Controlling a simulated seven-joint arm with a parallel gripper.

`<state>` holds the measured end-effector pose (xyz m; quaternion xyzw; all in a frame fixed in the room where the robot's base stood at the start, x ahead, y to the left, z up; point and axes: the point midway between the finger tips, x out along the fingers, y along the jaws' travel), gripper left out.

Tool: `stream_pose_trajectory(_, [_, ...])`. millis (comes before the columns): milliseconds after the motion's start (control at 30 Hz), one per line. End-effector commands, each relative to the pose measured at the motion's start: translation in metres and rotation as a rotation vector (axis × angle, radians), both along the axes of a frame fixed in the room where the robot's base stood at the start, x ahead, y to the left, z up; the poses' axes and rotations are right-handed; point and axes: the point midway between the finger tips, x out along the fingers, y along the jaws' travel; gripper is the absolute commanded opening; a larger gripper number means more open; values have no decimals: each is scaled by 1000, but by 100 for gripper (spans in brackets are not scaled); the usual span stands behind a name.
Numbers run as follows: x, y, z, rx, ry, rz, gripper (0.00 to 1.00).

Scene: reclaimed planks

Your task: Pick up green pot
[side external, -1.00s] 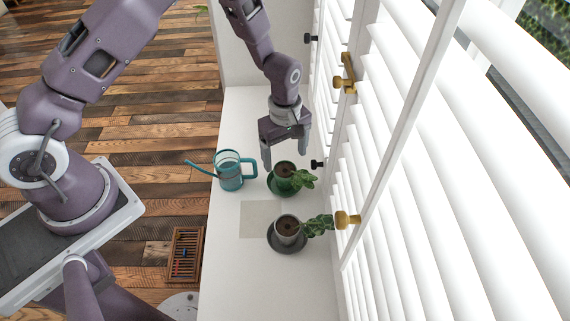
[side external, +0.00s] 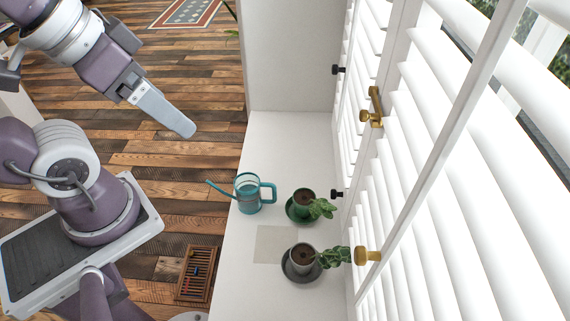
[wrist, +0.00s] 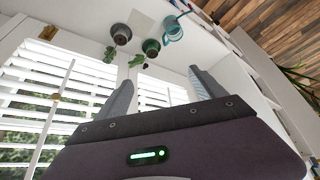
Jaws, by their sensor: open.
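The green pot (side external: 304,195) stands upright on its dark green saucer on the white sill, with a leafy plant leaning right. It also shows in the wrist view (wrist: 150,46), beyond my fingers. My gripper (side external: 187,129) is over the wooden floor, left of the sill and well away from the pot. In the side view its fingers overlap. In the wrist view my gripper (wrist: 160,84) has its two fingers spread apart, with nothing between them.
A grey pot (side external: 303,255) with a trailing plant stands in front of the green pot. A teal watering can (side external: 249,193) stands to its left. White shutters (side external: 440,200) with brass and black knobs border the sill's right. A wooden abacus-like frame (side external: 197,274) lies left of the sill.

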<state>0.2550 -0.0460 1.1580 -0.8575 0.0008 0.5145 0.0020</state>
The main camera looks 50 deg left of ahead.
Motion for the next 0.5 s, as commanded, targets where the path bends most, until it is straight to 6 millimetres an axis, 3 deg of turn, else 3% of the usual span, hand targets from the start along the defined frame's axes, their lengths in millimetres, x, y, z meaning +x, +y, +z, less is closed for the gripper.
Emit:
stream_pose_trajectory(333, [4, 0, 1, -2, 4, 8, 79])
stream_pose_trajectory(433, [30, 3, -1, 0, 42, 49, 79])
stream_pose_trajectory(500, [65, 6, -9, 3, 84, 99, 79])
